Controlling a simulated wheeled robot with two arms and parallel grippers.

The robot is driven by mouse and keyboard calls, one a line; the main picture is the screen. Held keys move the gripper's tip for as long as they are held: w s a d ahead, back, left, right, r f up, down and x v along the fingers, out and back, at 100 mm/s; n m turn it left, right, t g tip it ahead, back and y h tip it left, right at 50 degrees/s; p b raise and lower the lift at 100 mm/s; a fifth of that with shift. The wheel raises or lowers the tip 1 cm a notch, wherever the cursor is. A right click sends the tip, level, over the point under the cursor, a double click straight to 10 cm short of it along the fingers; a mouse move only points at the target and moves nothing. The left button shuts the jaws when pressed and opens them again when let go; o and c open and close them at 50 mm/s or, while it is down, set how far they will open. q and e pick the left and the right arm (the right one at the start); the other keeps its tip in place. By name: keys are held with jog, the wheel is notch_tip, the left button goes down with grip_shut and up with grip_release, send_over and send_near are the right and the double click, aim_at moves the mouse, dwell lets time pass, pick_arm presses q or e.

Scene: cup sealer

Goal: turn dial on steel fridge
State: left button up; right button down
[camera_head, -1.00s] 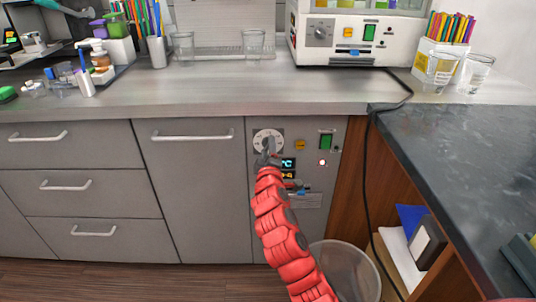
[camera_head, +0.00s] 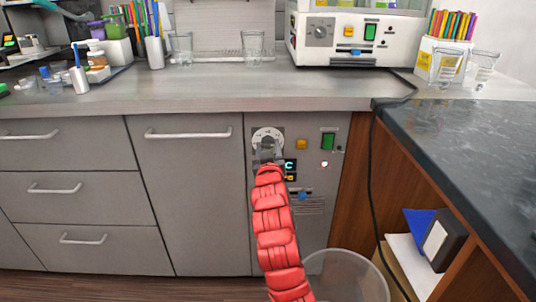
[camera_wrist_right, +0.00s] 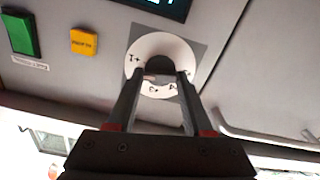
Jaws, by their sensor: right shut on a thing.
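The dial (camera_head: 268,138) is a white disc with markings on the grey front panel of the steel fridge (camera_head: 318,228), below the counter. My right gripper (camera_head: 268,154) reaches up to it on a red arm and covers the dial's lower part. In the right wrist view the white dial (camera_wrist_right: 146,46) shows with its dark centre knob (camera_wrist_right: 158,66). The two dark fingers of my right gripper (camera_wrist_right: 156,76) stand on either side of the knob, shut on it. My left gripper is not in view.
An orange button (camera_head: 301,144), a green switch (camera_head: 328,141) and a small lit display (camera_head: 290,168) sit beside the dial. A clear bin (camera_head: 345,275) stands on the floor at lower right. A black cable (camera_head: 371,200) hangs by the wooden side panel.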

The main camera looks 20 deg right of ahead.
jog(key=shift+f+m+b, duration=0.2)
jog(key=shift+m+b, duration=0.75)
jog(key=shift+m, duration=1.15)
jog(key=shift+c, duration=1.5)
grip_release()
jog(key=shift+r, duration=0.1)
jog(key=p+v, duration=1.1)
jog(key=v, duration=0.6)
jog(key=shift+s, duration=0.2)
